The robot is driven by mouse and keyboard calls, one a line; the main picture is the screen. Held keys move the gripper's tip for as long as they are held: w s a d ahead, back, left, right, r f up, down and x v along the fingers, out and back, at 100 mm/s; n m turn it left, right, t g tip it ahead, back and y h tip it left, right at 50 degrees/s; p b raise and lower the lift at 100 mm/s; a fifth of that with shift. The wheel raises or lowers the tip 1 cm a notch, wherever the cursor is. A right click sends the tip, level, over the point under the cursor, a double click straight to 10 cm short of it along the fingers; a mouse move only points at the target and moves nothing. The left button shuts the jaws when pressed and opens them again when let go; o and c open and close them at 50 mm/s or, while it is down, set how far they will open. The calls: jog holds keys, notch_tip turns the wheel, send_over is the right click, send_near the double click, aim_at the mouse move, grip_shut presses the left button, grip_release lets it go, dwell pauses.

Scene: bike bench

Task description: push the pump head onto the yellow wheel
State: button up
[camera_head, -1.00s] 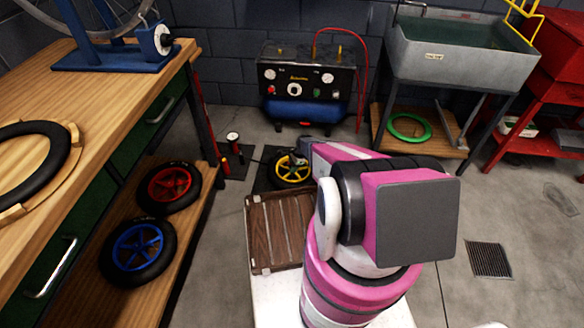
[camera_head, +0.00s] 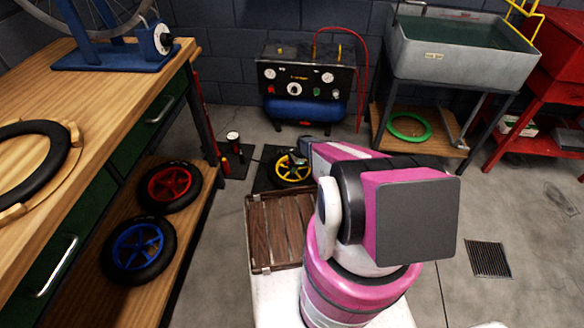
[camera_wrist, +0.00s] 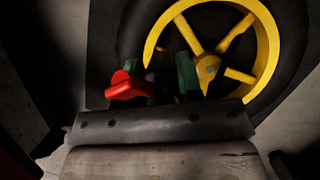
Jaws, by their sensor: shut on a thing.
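The yellow wheel (camera_head: 291,171) with its black tyre lies flat on a dark mat on the floor, beyond my arm. It fills the upper part of the wrist view (camera_wrist: 262,55). My gripper (camera_wrist: 160,72) is over the wheel, its green finger pads shut on the pump head. The pump head's red lever (camera_wrist: 128,87) sticks out to the left, and its dark body sits between the pads. The pump head is close to the inner side of the yellow rim. The valve is hidden, and I cannot tell whether the pump head touches it.
A compressor (camera_head: 306,85) is behind. Red (camera_head: 168,184) and blue (camera_head: 138,247) wheels lie on the bench's lower shelf.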

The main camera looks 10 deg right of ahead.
jog(key=shift+f, duration=1.45)
jog(key=o, duration=1.1)
jog(key=s+v, duration=0.1)
jog(key=v, duration=1)
jog(key=s+a+r+n+h, duration=0.1)
jog(key=s+r+n, duration=0.4)
jog(key=r, duration=0.7)
jog(key=s+a+r+n+h, duration=0.1)
jog(key=s+r+n+h, duration=0.1)
jog(key=s+r+n, duration=0.3)
jog(key=s+a+r+n+h, duration=0.1)
jog(key=s+r+n, duration=0.4)
jog(key=s+r, duration=0.6)
jog(key=shift+a+r+n+t+h, duration=0.1)
jog(key=shift+a+r+n+t, duration=0.1)
jog(key=shift+r, duration=1.1)
jog(key=shift+a+r+n+t+h, duration=0.1)
jog(key=shift+a+r, duration=0.1)
jog(key=shift+r, duration=1.15)
jog(key=shift+a+r+n+t+h, duration=0.1)
jog(key=shift+a+r, duration=0.1)
jog(key=shift+r, duration=1.1)
